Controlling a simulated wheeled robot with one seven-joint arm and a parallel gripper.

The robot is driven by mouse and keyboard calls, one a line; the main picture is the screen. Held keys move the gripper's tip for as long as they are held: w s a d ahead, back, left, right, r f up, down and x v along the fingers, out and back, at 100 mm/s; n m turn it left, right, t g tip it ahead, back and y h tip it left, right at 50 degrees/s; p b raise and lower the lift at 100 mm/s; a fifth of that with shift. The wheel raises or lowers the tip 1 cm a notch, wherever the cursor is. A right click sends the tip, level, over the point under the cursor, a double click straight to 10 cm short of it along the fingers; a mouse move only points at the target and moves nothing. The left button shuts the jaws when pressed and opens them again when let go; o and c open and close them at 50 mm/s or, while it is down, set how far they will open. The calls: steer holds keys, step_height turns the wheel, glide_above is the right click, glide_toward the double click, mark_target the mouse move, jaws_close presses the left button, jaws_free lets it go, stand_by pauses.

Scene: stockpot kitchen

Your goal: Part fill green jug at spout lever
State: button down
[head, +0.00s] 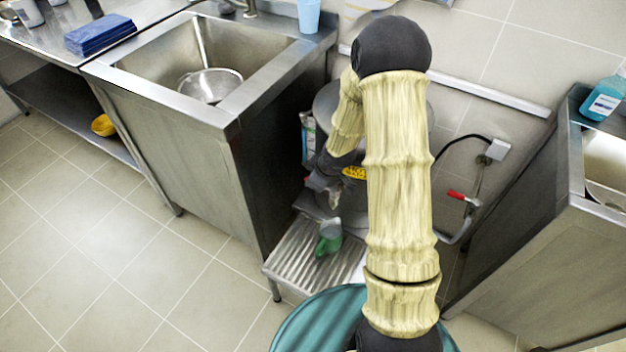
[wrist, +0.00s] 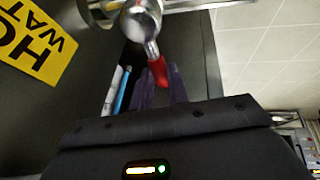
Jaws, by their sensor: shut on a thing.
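The green jug (head: 328,240) stands on a ribbed steel drain stand (head: 310,252), below my gripper (head: 328,192) in the head view. It has a clear upper part and a green lower part; its fill level is too small to tell. In the wrist view, a metal spout tap (wrist: 141,22) has a red lever (wrist: 159,72). The dark purple fingers of my gripper (wrist: 160,88) are shut on the red end of the lever. My arm hides much of the grey urn (head: 325,100) in the head view.
A yellow hot-water sign (wrist: 38,38) is beside the tap. A sink (head: 165,58) with a metal bowl (head: 211,85) stands left. A wall pipe with another red handle (head: 456,195) and a counter with a blue bottle (head: 604,96) are at right. Open floor lies at lower left.

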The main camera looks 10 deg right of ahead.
steer(key=c, duration=1.4)
jaws_free()
steer(key=shift+o, duration=0.2)
steer(key=p+v, duration=0.7)
steer(key=v, duration=1)
steer(key=shift+s+r, duration=0.2)
